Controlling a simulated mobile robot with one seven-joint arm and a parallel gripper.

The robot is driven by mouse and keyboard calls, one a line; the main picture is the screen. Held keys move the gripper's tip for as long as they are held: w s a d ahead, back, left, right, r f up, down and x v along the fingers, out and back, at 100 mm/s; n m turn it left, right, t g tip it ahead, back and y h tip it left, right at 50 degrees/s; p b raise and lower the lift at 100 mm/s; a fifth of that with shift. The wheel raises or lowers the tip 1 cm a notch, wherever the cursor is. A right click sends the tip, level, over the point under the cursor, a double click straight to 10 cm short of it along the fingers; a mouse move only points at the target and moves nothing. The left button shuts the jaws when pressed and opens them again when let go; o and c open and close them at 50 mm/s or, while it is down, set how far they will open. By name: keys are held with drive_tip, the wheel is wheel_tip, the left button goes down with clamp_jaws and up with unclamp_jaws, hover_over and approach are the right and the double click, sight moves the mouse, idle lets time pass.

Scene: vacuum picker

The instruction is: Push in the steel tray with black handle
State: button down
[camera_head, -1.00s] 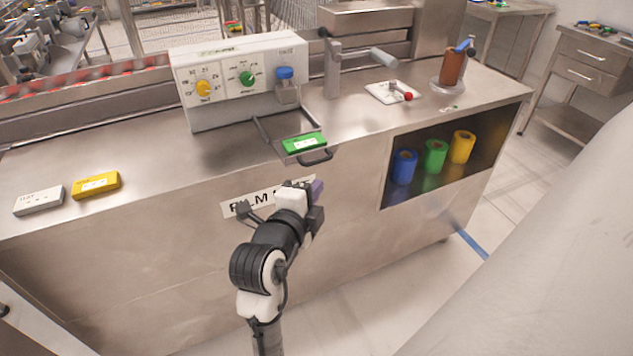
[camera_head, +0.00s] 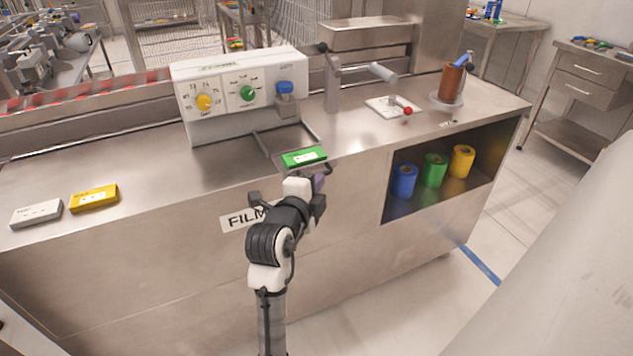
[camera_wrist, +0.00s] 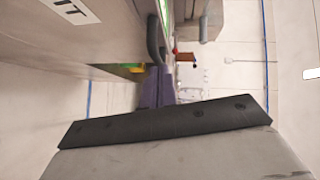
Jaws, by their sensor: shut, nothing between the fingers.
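The steel tray (camera_head: 268,146) sticks out of the white machine over the counter's front edge, with a green pack (camera_head: 304,157) lying in it. Its black handle is mostly hidden behind my gripper in the head view; in the wrist view the curved handle (camera_wrist: 153,40) shows just beyond my fingertips. My gripper (camera_head: 319,182) is shut and empty, with purple fingers, in front of the tray's front right corner, close to the handle. The fingers also show in the wrist view (camera_wrist: 158,88). I cannot tell whether they touch the handle.
The white machine (camera_head: 240,90) has yellow, green and blue knobs. Yellow (camera_head: 94,198) and white (camera_head: 36,213) packs lie on the counter at left. A metal post with a lever (camera_head: 332,85) stands right of the tray. Coloured rolls (camera_head: 434,170) sit in an open recess.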

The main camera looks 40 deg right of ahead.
sight(295, 157)
drive_tip(key=shift+w, duration=0.1)
drive_tip(key=w+d+b, duration=0.1)
drive_tip(key=w, duration=0.2)
drive_tip(key=w+b, duration=0.2)
drive_tip(key=w, duration=0.2)
drive_tip(key=w+d+b, duration=0.1)
drive_tip(key=w+b, duration=0.1)
drive_tip(key=w, duration=0.1)
drive_tip(key=shift+w+d+f, duration=0.15)
drive_tip(key=shift+w+d, duration=0.15)
drive_tip(key=shift+w, duration=0.05)
drive_tip(key=shift+w+r, duration=0.25)
drive_tip(key=shift+w, duration=0.1)
